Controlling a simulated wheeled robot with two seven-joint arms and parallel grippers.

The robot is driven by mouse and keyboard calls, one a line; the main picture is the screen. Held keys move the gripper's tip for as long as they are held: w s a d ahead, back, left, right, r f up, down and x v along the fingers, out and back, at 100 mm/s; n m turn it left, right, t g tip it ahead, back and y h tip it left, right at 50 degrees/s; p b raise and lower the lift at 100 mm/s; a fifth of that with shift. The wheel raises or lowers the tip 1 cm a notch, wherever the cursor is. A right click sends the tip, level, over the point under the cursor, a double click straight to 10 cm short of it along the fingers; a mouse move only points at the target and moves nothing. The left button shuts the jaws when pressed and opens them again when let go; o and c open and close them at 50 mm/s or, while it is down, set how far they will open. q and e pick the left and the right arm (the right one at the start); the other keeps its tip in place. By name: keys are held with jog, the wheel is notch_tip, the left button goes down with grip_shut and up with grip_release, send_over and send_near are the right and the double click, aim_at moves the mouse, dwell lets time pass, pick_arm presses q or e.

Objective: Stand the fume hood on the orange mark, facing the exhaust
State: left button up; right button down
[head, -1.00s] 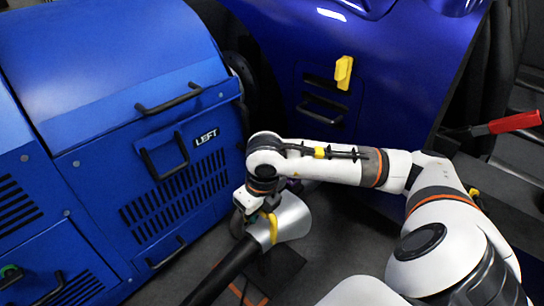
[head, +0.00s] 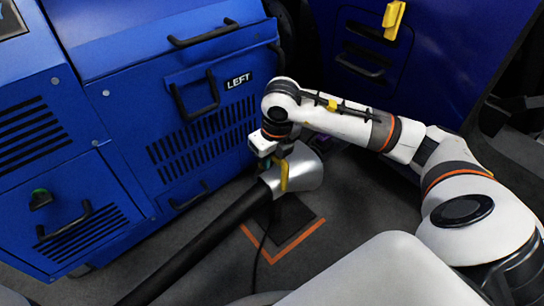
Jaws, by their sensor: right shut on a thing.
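The fume hood is a silver cone (head: 305,172) with a yellow handle (head: 284,176) and a thick black hose running to the lower left. My right gripper (head: 272,158) is shut on the hood at its yellow handle; its fingertips are partly hidden. The cone's wide mouth points right and slightly up in the head view. A dark square base plate (head: 298,226) shows below the hood. The orange mark (head: 290,248) is an angled line on the floor, along the plate's near edges. I cannot tell whether the plate rests on the floor. The exhaust is not clearly visible. My left gripper is out of view.
A blue dynamometer cabinet labelled LEFT (head: 238,81) with black handles stands left of the hood. A blue car body (head: 440,40) with a yellow clip (head: 393,18) is behind my right arm. A thin dark cable (head: 262,245) lies near the mark. Grey floor (head: 350,215) is clear to the right.

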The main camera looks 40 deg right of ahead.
jog(key=c, duration=1.3)
grip_release()
jog(key=shift+r, duration=0.1)
